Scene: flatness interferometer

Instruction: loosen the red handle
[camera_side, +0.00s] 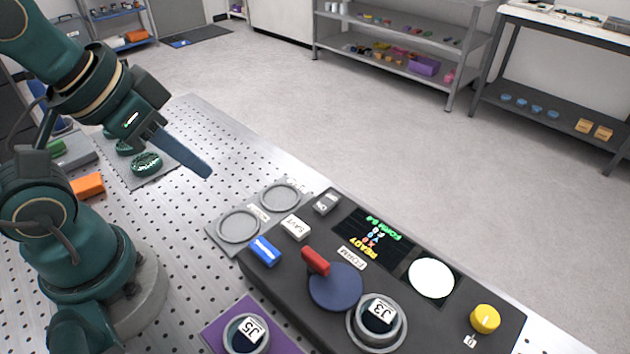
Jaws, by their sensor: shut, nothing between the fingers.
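The red handle (315,261) stands on the black console, at the edge of a round dark-blue disc (335,287). It leans a little to the upper left in the picture. My gripper (208,175) is shut and empty. It hangs in the air over the perforated table, up and to the left of the handle and well apart from it. Nothing hides the handle.
The console (490,340) carries a yellow knob (485,318), a blue block (264,251), a jar marked J3 (380,314) and a display reading READY (372,240). A jar marked J5 (246,333) sits on a purple mat. Two empty rings (240,226) lie behind.

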